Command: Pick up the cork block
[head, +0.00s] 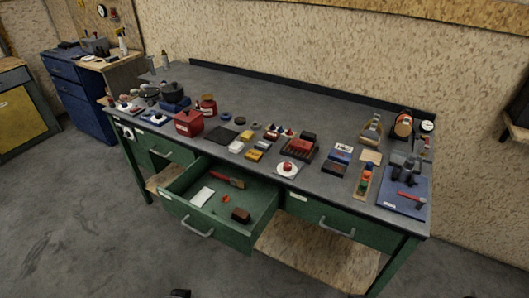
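A flat tan block (371,157) lies on the right part of the grey workbench top (300,95); its colour fits cork, but it is too small to be sure. A darker brown block (240,215) lies in the open green drawer (185,206), near its front right. I cannot tell for certain which of the two is the cork block. Neither of my grippers can be made out in the head view. A small dark shape shows at the bottom edge, too cut off to identify.
The drawer also holds a white card (202,197) and a brush-like tool (229,181). Several small items crowd the bench's front half, including a red box (188,122) and a blue mat (403,198). The bench's back middle is clear. Concrete floor (80,220) lies open in front.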

